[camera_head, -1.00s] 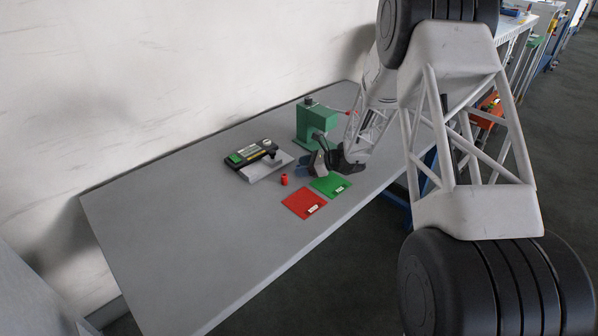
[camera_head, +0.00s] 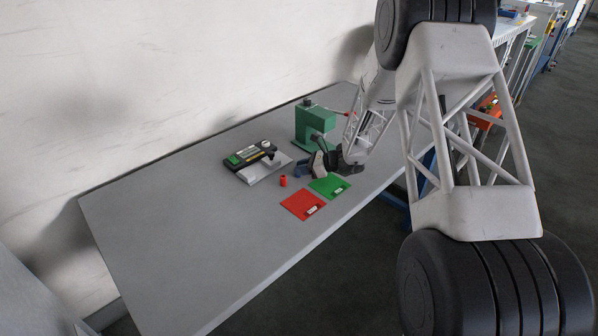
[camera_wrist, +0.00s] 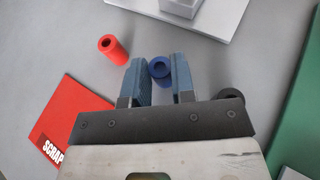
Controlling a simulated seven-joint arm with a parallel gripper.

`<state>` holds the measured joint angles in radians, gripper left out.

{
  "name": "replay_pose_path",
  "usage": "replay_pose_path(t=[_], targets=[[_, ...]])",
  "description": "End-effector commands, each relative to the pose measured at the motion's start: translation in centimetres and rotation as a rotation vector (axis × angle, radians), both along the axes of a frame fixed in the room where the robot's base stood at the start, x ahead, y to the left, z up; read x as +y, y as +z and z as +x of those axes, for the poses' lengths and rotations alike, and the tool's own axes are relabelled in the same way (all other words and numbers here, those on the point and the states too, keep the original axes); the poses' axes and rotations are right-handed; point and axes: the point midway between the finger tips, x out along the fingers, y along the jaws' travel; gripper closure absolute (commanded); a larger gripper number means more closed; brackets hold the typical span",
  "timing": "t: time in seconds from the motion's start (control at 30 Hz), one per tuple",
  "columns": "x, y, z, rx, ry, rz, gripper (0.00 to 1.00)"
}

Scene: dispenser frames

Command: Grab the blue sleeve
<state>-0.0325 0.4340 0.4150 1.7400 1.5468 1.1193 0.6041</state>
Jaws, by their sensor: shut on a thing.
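The blue sleeve (camera_wrist: 160,67) is a short hollow cylinder. In the wrist view it stands between the two blue fingers of my gripper (camera_wrist: 160,82), with its round open top showing. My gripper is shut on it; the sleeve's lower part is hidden. In the head view my gripper (camera_head: 309,168) is low over the table, between the green press and the green mat, and the sleeve cannot be made out there.
A red mat (camera_head: 300,205), labelled SCRAP, and a green mat (camera_head: 329,184) lie near the front edge. A green press (camera_head: 311,125) and a fixture (camera_head: 250,156) stand behind. The table's left is clear.

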Motion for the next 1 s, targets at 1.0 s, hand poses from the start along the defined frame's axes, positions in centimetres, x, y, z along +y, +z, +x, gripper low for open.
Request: replay_pose_path(t=[1.0], targets=[[-1.4,4.2,-6.5,0.001,0.0,0.0,0.98]])
